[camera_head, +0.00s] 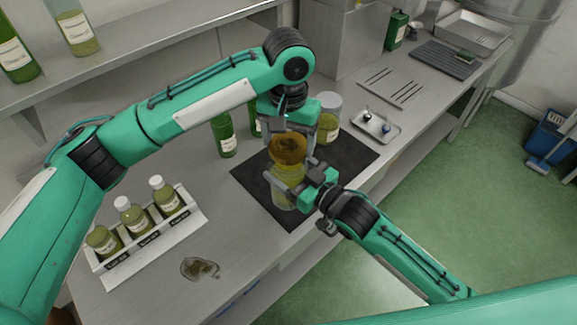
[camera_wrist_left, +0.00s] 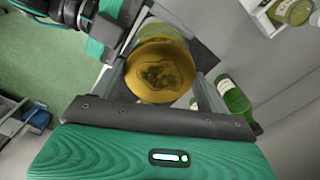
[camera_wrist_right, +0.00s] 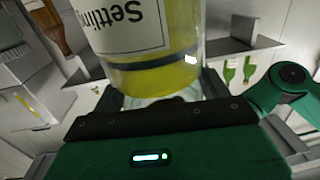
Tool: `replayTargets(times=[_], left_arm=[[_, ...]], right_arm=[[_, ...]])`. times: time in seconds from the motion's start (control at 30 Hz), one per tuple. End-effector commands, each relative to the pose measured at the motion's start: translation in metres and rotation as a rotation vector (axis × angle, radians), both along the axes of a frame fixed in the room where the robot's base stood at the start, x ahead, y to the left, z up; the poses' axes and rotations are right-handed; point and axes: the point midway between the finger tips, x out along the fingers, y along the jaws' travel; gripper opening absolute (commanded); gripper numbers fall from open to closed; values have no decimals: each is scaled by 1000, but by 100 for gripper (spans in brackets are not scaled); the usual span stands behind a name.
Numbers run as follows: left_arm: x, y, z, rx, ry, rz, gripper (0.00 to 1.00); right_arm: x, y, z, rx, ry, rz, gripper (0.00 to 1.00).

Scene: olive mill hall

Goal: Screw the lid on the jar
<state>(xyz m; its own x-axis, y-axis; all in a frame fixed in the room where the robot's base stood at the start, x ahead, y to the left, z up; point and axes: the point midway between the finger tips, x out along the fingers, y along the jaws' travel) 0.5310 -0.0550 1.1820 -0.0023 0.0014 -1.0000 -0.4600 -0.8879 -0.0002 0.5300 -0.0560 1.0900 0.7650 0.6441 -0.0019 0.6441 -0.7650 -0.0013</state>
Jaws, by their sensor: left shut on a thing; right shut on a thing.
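The glass jar (camera_head: 284,198) holds yellow-green oil and stands on the black mat. Its label, reading "Settling", shows in the right wrist view (camera_wrist_right: 130,28). My right gripper (camera_head: 293,188) is shut around the jar's side. The gold-brown lid (camera_head: 288,147), with a darker blotch on its top, is at the jar's mouth. My left gripper (camera_head: 291,138) comes from above and is shut on the lid, a finger on each side, as the left wrist view (camera_wrist_left: 158,65) shows. I cannot tell whether the lid's thread grips the jar.
The black mat (camera_head: 258,181) lies on the steel bench. Another oil jar (camera_head: 328,120) and green bottles (camera_head: 224,136) stand behind. A rack (camera_head: 150,243) of several bottles is at the left, near a brown spill (camera_head: 200,268). A small tray (camera_head: 390,130) lies right.

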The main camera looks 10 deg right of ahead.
Motion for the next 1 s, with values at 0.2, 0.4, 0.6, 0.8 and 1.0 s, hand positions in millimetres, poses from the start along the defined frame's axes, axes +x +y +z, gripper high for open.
replayTargets(times=[0.2,0.4,0.6,0.8,1.0], left_arm=[[0,0,0,0,0,0,54],[-2,1,2,0,0,0,54],[-2,1,2,0,0,0,54],[-2,1,0,0,0,0,54],[-2,1,-11,0,1,0,54]], right_arm=[[0,0,3,3,-5,1,6],[0,0,3,3,-5,1,6],[0,0,3,3,-5,1,6],[0,0,3,3,-5,1,6],[0,0,3,3,-5,1,6]])
